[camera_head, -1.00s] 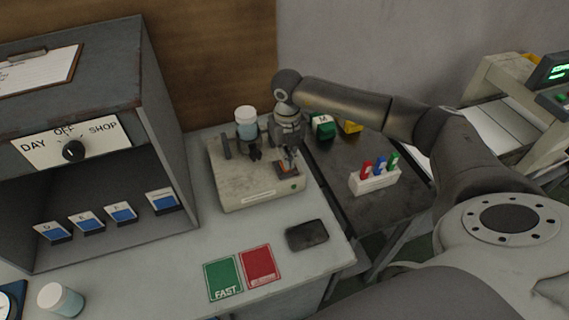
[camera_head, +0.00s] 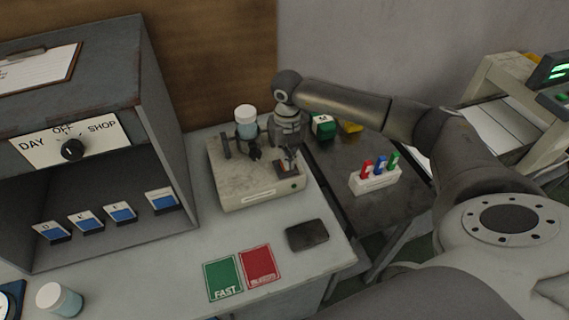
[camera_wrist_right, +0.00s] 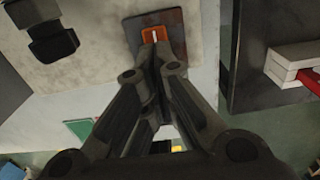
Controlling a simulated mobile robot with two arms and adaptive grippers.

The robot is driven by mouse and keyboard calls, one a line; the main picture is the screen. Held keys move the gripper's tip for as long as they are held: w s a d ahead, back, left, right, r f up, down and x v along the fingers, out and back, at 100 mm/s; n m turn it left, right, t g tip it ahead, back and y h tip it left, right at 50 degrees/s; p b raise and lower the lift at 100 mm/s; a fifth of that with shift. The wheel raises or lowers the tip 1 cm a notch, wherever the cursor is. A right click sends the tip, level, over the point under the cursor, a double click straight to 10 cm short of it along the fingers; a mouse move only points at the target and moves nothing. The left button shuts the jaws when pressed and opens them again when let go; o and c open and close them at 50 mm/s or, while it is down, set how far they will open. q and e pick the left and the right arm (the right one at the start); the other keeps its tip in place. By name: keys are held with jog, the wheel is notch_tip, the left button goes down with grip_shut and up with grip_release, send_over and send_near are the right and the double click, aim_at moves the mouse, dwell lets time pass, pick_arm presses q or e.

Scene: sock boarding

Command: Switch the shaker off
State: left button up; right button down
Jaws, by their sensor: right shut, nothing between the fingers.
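The shaker (camera_head: 235,180) is a worn beige box on the bench. A bottle with a white cap (camera_head: 246,118) is held on its top at the back. A dark switch plate (camera_wrist_right: 178,28) sits on its right side. An orange-framed rocker switch (camera_wrist_right: 152,35) is on this plate. My right gripper (camera_head: 287,160) points down at the switch plate, fingers together and empty. In the right wrist view its fingertips (camera_wrist_right: 155,62) overlap the switch's near edge; I cannot tell whether they touch it. A small indicator (camera_head: 293,186) is on the shaker's front. My left gripper is not in view.
A green card (camera_head: 222,280) marked FAST, a red card (camera_head: 258,267) and a dark flat pad (camera_head: 307,236) lie in front. A grey cabinet with a DAY/OFF/SHOP knob (camera_head: 72,150) stands left. A white rack (camera_head: 375,182) with colored items stands on the dark table right.

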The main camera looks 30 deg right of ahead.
jog(key=shift+s+f+b, duration=0.1)
jog(key=shift+f+b, duration=0.7)
jog(key=shift+f, duration=0.2)
dwell(0.3)
jog(key=shift+r, duration=0.15)
jog(key=shift+r+p, duration=0.55)
jog(key=shift+p, duration=0.05)
jog(key=shift+r+p, duration=1.8)
jog(key=shift+r, duration=1.05)
jog(key=shift+f, duration=0.1)
